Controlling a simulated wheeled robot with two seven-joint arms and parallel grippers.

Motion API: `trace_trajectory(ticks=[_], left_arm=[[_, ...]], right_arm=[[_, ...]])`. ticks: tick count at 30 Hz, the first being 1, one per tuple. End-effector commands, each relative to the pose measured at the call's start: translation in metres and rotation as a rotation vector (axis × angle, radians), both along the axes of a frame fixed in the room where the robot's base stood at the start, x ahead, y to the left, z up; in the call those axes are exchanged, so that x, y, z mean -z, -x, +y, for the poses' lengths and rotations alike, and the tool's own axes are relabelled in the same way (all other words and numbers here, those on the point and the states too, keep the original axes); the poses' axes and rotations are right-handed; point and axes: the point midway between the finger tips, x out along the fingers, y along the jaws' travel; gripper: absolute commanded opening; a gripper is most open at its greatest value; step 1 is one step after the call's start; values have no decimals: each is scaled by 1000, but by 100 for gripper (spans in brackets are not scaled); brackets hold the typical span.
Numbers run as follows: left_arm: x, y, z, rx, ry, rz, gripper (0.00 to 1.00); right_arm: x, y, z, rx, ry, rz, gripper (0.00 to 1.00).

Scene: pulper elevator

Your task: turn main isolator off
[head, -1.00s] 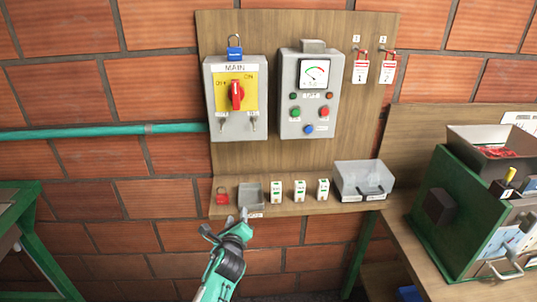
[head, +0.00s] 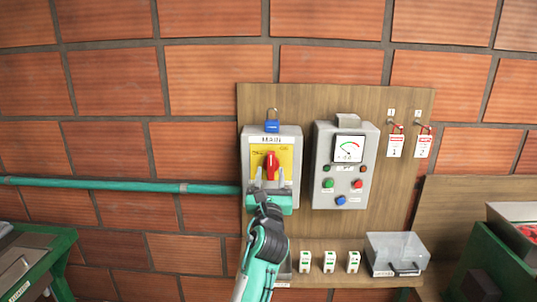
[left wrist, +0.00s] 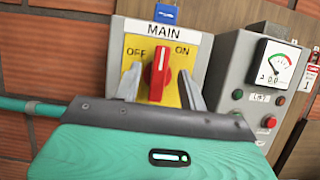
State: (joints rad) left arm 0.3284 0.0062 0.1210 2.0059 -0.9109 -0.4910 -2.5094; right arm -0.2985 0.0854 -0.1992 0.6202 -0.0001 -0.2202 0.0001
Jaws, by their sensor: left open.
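The main isolator is a grey box (head: 250,160) labelled MAIN, with a yellow plate (head: 288,155) and a red rotary handle (head: 271,165). In the left wrist view the red handle (left wrist: 160,72) stands roughly upright between the OFF and ON markings. My left gripper (head: 270,180) is open in front of the lower part of the plate. In the left wrist view its grey fingers (left wrist: 160,88) stand on either side of the handle, with visible gaps. I cannot tell how deep they reach. The gripper hides the box's lower part. My right gripper is not in view.
A grey meter box (head: 322,165) with buttons is close on the right. Tags (head: 395,146) hang farther right. A shelf below holds several small white devices (head: 329,262) and a clear bin (head: 396,252).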

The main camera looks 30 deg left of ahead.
Motion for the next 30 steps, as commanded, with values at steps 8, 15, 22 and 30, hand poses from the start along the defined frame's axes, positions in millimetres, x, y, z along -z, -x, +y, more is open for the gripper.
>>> trace_trajectory(ticks=[8, 15, 22, 30], left_arm=[[-21, -38, 24, 0, 4, 0, 42], [-24, -49, 30, 1, 2, 0, 42], [-23, -50, 30, 1, 2, 0, 42], [-23, -49, 31, 1, 2, 0, 0]], right_arm=[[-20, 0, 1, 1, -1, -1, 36], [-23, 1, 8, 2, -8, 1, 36], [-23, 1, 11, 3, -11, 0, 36], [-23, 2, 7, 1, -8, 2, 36]])
